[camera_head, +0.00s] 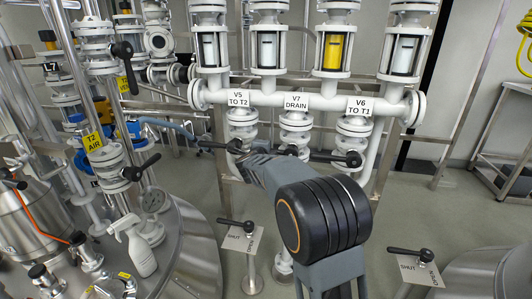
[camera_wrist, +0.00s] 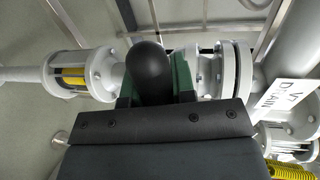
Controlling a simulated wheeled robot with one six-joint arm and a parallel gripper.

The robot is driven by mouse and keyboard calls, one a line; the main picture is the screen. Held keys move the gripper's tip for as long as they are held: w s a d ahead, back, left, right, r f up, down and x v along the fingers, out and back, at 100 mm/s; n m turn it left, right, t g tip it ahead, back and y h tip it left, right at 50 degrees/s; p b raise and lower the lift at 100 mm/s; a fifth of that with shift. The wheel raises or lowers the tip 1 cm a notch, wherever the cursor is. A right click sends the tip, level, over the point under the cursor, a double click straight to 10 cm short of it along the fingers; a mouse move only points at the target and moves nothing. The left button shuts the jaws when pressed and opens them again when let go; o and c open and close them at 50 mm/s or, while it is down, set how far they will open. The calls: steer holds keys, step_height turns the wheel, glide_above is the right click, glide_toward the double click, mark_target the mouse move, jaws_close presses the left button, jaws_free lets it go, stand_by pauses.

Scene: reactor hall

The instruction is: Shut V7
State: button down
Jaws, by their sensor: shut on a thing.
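The V7 drain label (camera_head: 296,102) hangs on the white horizontal pipe, between the V5 and V6 labels. The white V7 valve body (camera_head: 295,136) is below it. My gripper (camera_head: 263,147) is at the left of the V7 valve, partly hidden by my own arm. In the wrist view my gripper (camera_wrist: 157,88) is shut on a black knob (camera_wrist: 150,68), with green pads on either side of it. The V7 label (camera_wrist: 285,98) shows tilted at the right there. The lever behind the knob is mostly hidden.
The V5 lever (camera_head: 216,145) and the V6 lever (camera_head: 335,157) lie close on either side. Posts with SHUT/OPEN plates (camera_head: 235,240) and levers stand below. A steel tank with a white spray bottle (camera_head: 138,245) is at the left. Grey floor is open at the right.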

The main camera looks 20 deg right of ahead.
steer(key=shift+r, duration=0.3)
steer(key=c, duration=1.3)
jaws_free()
steer(key=o, duration=0.4)
steer(key=shift+f, duration=0.15)
steer(key=shift+c, duration=0.2)
steer(key=p+v, duration=0.2)
steer(key=v, duration=1.1)
steer(key=shift+s+a+p, duration=0.25)
steer(key=shift+s+p, duration=0.05)
steer(key=shift+s, duration=0.05)
